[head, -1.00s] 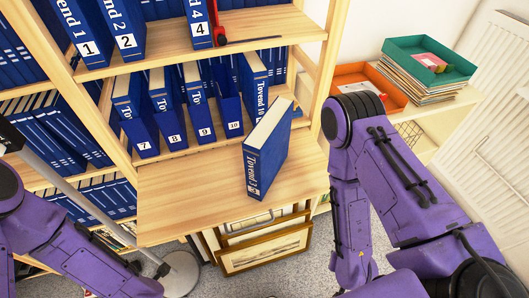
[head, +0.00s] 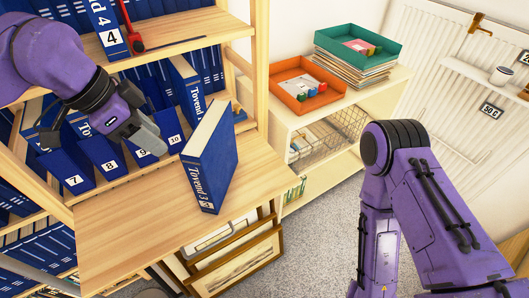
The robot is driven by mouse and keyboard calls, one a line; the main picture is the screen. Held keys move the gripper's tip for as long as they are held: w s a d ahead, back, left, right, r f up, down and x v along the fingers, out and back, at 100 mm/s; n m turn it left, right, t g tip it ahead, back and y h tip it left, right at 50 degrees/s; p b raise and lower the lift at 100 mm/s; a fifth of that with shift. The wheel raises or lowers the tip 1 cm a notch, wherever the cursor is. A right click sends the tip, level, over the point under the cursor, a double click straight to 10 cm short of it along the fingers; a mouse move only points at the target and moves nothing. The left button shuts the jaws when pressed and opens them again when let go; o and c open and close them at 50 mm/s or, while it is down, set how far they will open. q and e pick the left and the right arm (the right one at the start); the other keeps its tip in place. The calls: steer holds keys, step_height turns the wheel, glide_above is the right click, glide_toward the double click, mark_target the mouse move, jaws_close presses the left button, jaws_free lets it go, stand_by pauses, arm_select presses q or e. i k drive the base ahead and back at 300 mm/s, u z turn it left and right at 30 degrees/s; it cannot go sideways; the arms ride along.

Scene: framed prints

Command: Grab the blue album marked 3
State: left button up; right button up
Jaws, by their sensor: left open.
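The blue album marked 3 (head: 214,165) stands on the pull-out wooden shelf board (head: 125,225) in the head view, near its right side. Its spine reads "Tovend 3" and faces me, and its pale page edges show on top. My left gripper (head: 148,137) is to the left of the album, in front of the blue binders marked 9 and 10. It is open and empty, and apart from the album. My right arm shows at the right, but its gripper is out of frame.
Binders marked 7 (head: 72,179) and 8 (head: 108,165) stand behind the board. A shelf above holds a binder marked 4 (head: 112,38) and a red object (head: 133,40). Framed prints (head: 238,268) lean below. An orange tray (head: 306,88) and a teal tray (head: 357,46) sit right.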

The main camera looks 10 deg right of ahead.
mark_target(215, 159)
steer(key=z, duration=1.6)
steer(key=i, duration=1.55)
steer(key=u, duration=3.1)
